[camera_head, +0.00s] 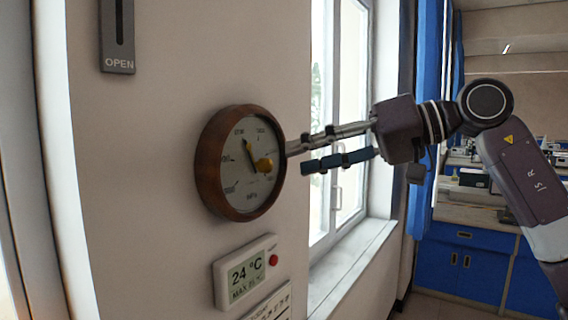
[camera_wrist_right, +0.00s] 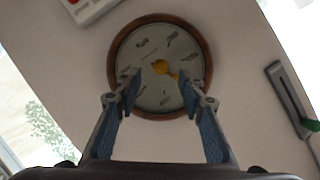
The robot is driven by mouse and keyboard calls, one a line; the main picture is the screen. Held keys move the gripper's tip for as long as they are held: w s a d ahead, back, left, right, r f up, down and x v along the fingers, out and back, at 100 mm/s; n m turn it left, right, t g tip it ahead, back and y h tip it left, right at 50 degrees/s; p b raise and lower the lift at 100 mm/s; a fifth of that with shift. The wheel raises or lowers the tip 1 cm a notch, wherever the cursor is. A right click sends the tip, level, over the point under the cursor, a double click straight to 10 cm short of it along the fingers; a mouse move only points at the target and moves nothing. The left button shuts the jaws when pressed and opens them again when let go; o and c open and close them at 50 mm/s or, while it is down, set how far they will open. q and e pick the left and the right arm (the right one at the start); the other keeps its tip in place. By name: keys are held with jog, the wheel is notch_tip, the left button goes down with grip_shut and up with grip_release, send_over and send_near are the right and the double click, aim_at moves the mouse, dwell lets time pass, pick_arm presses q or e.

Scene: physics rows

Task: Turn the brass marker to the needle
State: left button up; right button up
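A round barometer with a wooden rim (camera_head: 208,178) hangs on the wall left of the window. Its dark needle (camera_head: 249,150) points up and slightly left on the pale dial. The brass marker (camera_head: 264,165) has a round knob at the dial's middle; it also shows in the right wrist view (camera_wrist_right: 161,67), with a short arm reaching right and down there. My right gripper (camera_head: 296,156) is open and empty in front of the dial. In the right wrist view its fingertips (camera_wrist_right: 160,84) stand apart, either side of the knob, not touching it. The needle is not clear there.
A thermometer display (camera_head: 246,274) reading 24 °C is below the barometer. A grey slider plate marked OPEN (camera_head: 117,38) is above left. The window (camera_head: 345,130) and its sill are right, behind my right arm. Blue cabinets (camera_head: 470,262) stand farther back.

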jog(key=v, duration=0.6)
jog(key=shift+w+f, duration=0.1)
